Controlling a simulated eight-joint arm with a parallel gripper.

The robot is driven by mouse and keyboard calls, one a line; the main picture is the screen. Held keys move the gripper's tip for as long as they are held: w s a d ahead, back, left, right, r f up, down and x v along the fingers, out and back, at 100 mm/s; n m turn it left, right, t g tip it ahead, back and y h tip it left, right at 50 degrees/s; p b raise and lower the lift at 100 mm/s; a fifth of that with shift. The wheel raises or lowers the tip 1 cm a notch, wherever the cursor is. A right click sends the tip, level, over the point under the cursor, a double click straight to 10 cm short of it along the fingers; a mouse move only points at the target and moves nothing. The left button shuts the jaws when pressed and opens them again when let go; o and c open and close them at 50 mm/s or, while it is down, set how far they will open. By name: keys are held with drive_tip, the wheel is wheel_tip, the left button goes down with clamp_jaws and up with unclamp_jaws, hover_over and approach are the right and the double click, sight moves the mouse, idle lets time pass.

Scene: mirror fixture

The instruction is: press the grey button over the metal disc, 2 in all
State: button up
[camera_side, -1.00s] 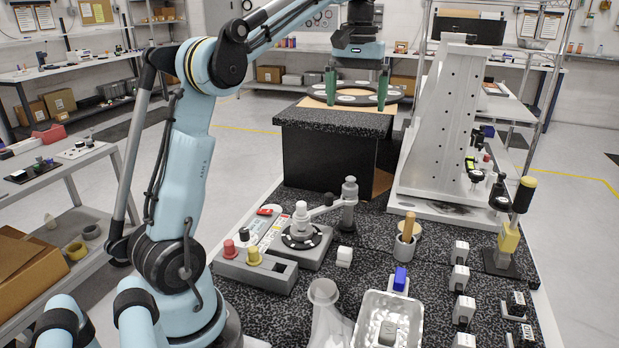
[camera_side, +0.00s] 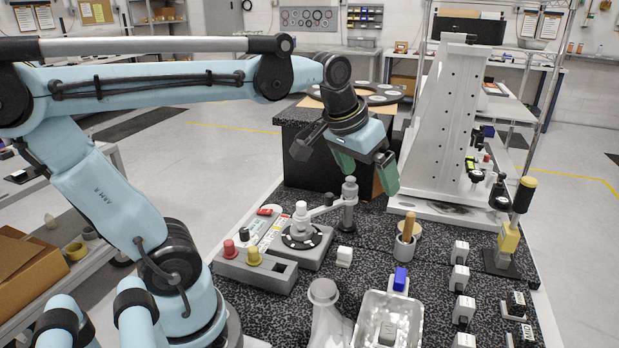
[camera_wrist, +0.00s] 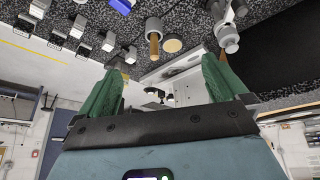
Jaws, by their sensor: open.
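A dark disc (camera_side: 301,239) with light marks around it lies on a grey base. A pale grey, knob-like button (camera_side: 301,212) stands over it, on an arm reaching from a grey post (camera_side: 349,190). The post also shows in the wrist view (camera_wrist: 227,40). My gripper (camera_side: 367,180) has green fingers spread apart with nothing between them. It is tilted, in the air behind and to the right of the disc, near the post's top in the picture; any gap to the post is unclear. In the wrist view my gripper (camera_wrist: 160,72) is also open.
A control box (camera_side: 255,268) with red, black and yellow knobs stands left of the disc. A cup with a wooden handle (camera_side: 408,228), a small white block (camera_side: 344,256) and a metal tray (camera_side: 362,330) lie nearby. A tall grey bracket (camera_side: 440,120) rises on the right.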

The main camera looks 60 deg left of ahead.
drive_tip(key=s+d+f+m+t, duration=0.2)
drive_tip(key=s+d+f, duration=0.2)
drive_tip(key=f, duration=0.3)
drive_tip(key=shift+s+f+h, duration=0.25)
drive_tip(key=shift+s+h, duration=0.05)
drive_tip(key=shift+s, duration=0.05)
